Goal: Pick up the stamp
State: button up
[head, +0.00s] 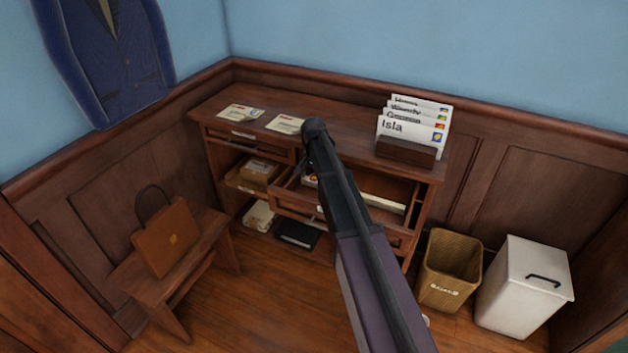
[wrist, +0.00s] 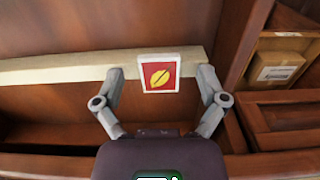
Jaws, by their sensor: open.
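The stamp (wrist: 160,73) is a small white-edged square with a red face and a yellow bean-like shape. In the wrist view it is at or over a pale strip (wrist: 50,72) inside an open drawer. My gripper (wrist: 160,76) is open, with one finger on each side of the stamp and gaps between. I cannot tell how far above the stamp the fingertips are. In the head view the open drawer (head: 290,204) pulls out from the wooden desk (head: 345,148), and my arm hides most of my gripper and the stamp.
A cardboard box (wrist: 280,68) sits in a compartment right of the drawer in the wrist view. Envelopes (head: 405,130) stand in a holder on the desk. A waste basket (head: 450,270), a white bin (head: 523,285) and a bench (head: 180,262) flank the desk.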

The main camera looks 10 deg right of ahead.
aim_at(313, 179)
dwell(0.3)
jog(key=c, duration=0.8)
jog(key=shift+c, duration=0.2)
jog(key=shift+r, duration=0.2)
notch_tip(313, 179, up, 10)
jog(key=p, duration=1)
